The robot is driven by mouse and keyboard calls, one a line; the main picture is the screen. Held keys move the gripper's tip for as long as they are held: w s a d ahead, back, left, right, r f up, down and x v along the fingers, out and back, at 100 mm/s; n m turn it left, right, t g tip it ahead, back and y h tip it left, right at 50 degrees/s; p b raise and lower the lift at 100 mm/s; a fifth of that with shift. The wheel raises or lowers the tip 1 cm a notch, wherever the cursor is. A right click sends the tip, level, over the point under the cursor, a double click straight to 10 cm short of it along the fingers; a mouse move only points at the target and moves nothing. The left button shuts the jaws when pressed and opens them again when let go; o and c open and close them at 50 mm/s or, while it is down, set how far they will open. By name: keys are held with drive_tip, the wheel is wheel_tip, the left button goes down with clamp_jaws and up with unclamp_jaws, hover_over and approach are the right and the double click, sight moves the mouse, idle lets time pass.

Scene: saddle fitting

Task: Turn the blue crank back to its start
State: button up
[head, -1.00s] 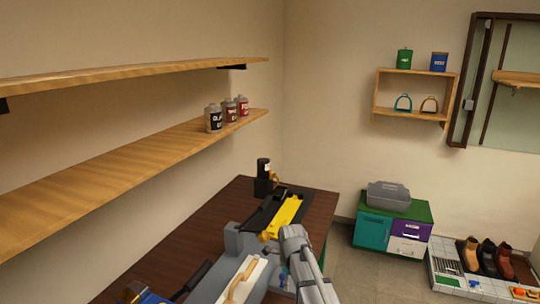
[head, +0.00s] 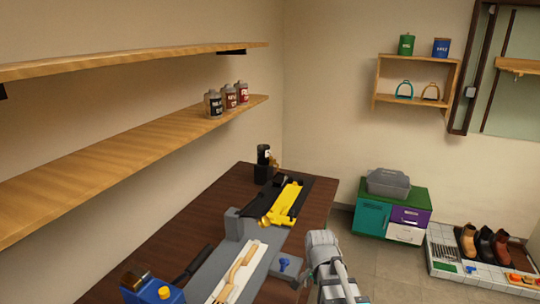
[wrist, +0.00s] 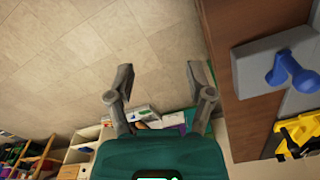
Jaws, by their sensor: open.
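The blue crank (head: 284,264) stands on a grey block (head: 287,274) at the right edge of the dark wooden bench (head: 205,228). In the wrist view the crank (wrist: 290,72) is at the right, with its rounded knob towards the lower right. My gripper (wrist: 160,75) is open and empty, left of the crank and over the floor beyond the bench edge. It does not touch the crank. In the head view my arm (head: 327,255) is right of the crank and the fingertips cannot be made out.
A yellow piece (head: 288,203) lies on a black base behind the crank. A wooden-handled tool (head: 238,268) lies on a white strip to its left. The floor right of the bench is clear up to a green-topped cabinet (head: 393,207).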

drive_tip(key=s+d+n, duration=0.3)
drive_tip(key=s+n, duration=0.3)
drive_tip(key=n, duration=0.3)
